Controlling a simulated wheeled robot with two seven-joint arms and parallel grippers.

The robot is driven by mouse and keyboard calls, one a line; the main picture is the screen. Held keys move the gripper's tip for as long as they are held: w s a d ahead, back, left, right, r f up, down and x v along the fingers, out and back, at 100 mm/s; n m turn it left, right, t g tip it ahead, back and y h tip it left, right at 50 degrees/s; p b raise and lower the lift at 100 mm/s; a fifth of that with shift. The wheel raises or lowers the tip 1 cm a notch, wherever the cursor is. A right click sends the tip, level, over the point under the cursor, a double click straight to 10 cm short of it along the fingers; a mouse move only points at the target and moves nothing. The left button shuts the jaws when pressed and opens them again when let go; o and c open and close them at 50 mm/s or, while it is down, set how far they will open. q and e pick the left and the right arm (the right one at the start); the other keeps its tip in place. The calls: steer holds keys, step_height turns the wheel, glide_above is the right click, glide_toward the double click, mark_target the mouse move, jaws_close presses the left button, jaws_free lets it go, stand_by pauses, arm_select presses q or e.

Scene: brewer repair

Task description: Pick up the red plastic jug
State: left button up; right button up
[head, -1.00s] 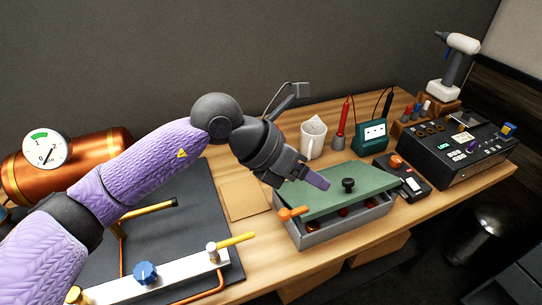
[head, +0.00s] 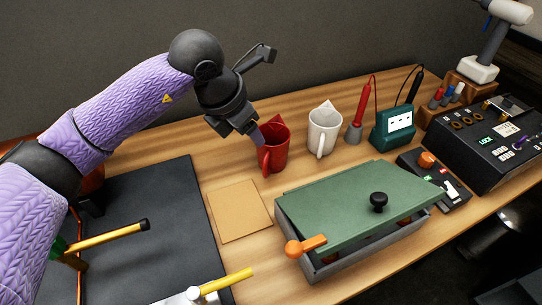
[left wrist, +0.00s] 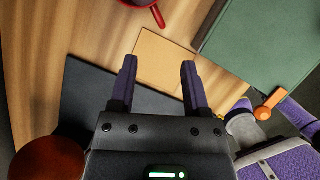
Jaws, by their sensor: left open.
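The red jug (head: 275,150) stands upright on the wooden bench, left of a white mug, with its handle toward the front left. In the left wrist view only part of the red jug (left wrist: 160,14) shows, at the top edge. My left gripper (head: 258,138) is just left of the jug in the head view, and its fingers overlap the jug's left side in the picture. In the left wrist view the left gripper (left wrist: 157,72) is open with nothing between its fingers; the jug lies beyond the fingertips. My right gripper is not in view.
A white mug (head: 323,130) stands close to the jug's right. A tan square pad (head: 240,210) lies in front of it. A grey box with a green lid (head: 345,205) and orange handle is at front right. A dark mat (head: 150,230) covers the left.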

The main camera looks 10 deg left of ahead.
arm_select(q)
steer(key=b, duration=0.2)
glide_toward(264, 167)
steer(key=w+f, duration=0.1)
steer(key=b+x, duration=0.1)
steer(key=x, duration=0.3)
steer(key=b+x, duration=0.1)
steer(key=x, duration=0.4)
steer(key=shift+s+f, duration=0.15)
steer(key=shift+f, duration=0.2)
steer(key=shift+d+f, duration=0.1)
steer(key=shift+f, duration=0.1)
steer(key=shift+r, duration=0.1)
jaws_close()
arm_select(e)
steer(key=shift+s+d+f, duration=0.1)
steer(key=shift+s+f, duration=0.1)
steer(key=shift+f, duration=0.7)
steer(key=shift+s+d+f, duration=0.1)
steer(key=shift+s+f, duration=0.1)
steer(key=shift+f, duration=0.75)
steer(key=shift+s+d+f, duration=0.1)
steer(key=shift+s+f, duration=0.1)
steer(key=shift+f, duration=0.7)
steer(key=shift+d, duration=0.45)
